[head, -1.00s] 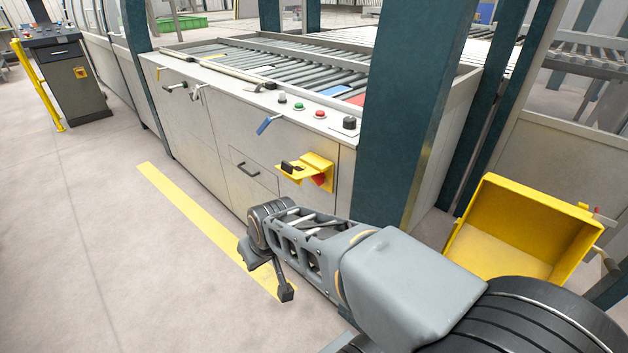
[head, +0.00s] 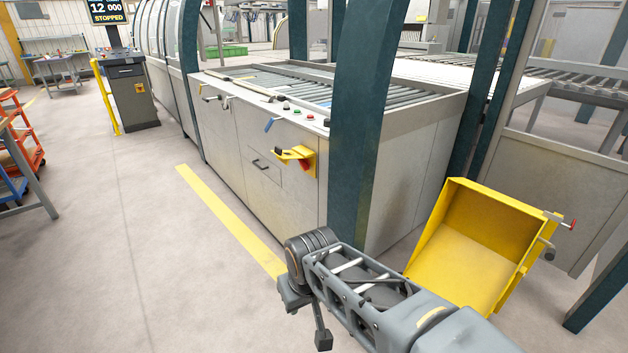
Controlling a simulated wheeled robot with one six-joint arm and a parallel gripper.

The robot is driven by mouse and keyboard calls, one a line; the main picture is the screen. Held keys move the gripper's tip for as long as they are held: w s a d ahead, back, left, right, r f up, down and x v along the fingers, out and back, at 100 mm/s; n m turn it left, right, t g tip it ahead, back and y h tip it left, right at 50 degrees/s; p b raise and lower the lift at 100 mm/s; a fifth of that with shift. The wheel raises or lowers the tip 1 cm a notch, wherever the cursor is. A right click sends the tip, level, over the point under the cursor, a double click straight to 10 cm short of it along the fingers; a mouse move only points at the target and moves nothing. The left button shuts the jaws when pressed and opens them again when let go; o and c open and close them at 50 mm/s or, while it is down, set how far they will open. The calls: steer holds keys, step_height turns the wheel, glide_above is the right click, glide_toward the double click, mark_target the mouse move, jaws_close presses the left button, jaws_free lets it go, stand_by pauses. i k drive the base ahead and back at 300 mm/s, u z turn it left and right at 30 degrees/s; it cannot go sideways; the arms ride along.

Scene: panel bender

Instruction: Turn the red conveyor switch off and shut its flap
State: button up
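The red conveyor switch (head: 306,165) sits on the front of the grey conveyor cabinet, in a yellow housing. Its yellow flap (head: 290,153) stands open, sticking out to the left with a dark handle on it. The switch's exact position is too small to tell. My gripper (head: 306,318) hangs low over the floor, in front of the cabinet and well apart from the switch. Two dark fingers show, spread apart with nothing between them.
A dark green post (head: 358,130) stands just right of the switch. A yellow open bin (head: 490,235) is at the right. The floor (head: 150,250) at left is clear.

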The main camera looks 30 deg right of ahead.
mark_target(305, 164)
steer(key=u, duration=0.8)
steer(key=i, duration=1.15)
steer(key=z, duration=0.6)
steer(key=i, duration=0.45)
steer(key=z, duration=0.3)
